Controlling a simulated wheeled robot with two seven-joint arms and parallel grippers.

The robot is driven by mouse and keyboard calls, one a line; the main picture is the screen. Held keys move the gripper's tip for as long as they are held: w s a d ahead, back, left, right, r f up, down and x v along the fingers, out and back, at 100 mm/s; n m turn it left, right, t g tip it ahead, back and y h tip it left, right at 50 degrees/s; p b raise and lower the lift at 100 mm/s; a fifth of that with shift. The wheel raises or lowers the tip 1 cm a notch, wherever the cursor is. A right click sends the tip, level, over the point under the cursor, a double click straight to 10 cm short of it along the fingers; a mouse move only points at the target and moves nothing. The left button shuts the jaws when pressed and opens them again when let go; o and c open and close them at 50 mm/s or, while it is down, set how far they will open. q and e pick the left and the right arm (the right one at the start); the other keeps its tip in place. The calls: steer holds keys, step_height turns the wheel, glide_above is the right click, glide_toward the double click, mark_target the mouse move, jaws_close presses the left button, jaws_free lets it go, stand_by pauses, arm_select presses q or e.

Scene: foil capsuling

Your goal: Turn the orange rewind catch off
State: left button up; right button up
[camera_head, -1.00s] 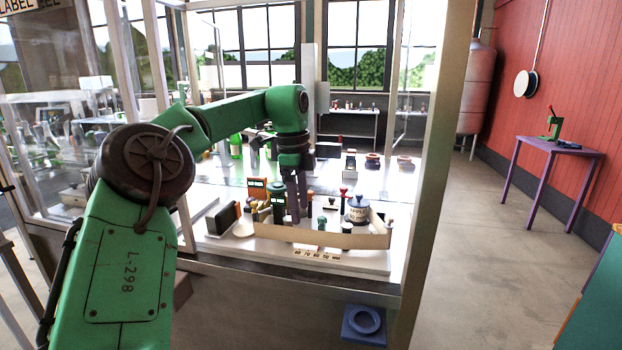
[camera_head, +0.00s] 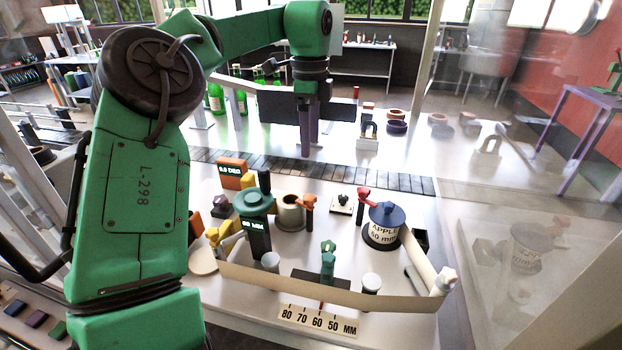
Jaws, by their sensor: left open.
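My right gripper is not in view.
A green-topped post with a display (camera_head: 256,222) stands to the left. A beige strip (camera_head: 320,293) runs along the front above a MM scale (camera_head: 318,321). Green bottles (camera_head: 216,98) stand behind.

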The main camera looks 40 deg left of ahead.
arm_select(q)
glide_toward(309, 197)
steer(key=shift+s+d+p, duration=0.3)
steer(key=shift+s+p, duration=0.1)
steer(key=f, duration=0.2)
steer(key=f+p, duration=0.1)
steer(key=f, duration=0.2)
steer(key=w+a+f, duration=0.1)
steer(key=f, duration=0.1)
steer(key=shift+f+p, duration=0.35)
steer(key=shift+f, duration=0.05)
steer(key=shift+d+f, duration=0.1)
steer(key=shift+f, duration=0.15)
steer(key=shift+s+d, duration=0.15)
steer(key=shift+s, duration=0.05)
jaws_close()
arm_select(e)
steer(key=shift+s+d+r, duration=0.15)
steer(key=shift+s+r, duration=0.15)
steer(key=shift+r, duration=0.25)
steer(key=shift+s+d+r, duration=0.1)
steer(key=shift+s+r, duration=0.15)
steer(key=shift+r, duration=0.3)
